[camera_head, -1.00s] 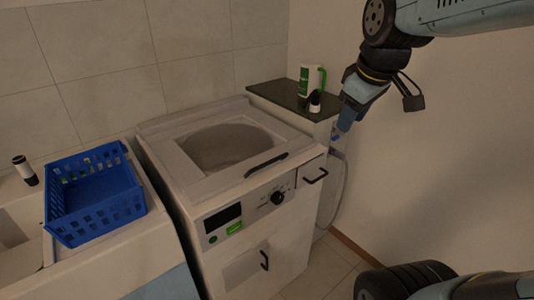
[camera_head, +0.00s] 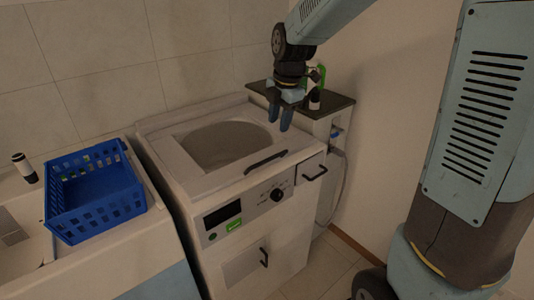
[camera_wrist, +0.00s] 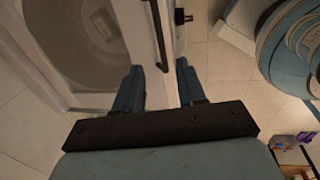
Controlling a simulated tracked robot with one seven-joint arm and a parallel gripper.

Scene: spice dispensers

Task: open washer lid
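The washer (camera_head: 250,215) stands in the middle of the head view. Its lid (camera_head: 180,165) is down on top, with a rounded window (camera_head: 225,143) in it. A black lid handle (camera_head: 265,161) runs along the front edge of the lid. My gripper (camera_head: 280,126) is above the right part of the washer top, behind and to the right of the handle, pointing down. In the wrist view my gripper (camera_wrist: 159,85) has its two fingers apart with nothing between them. The handle (camera_wrist: 158,35) lies ahead of the fingers there, not touching them.
A blue basket (camera_head: 95,195) sits on the counter left of the washer, near a small dark-capped bottle (camera_head: 25,168). A dark shelf top (camera_head: 335,101) with a small bottle (camera_head: 314,99) stands behind right. Open floor lies at front right.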

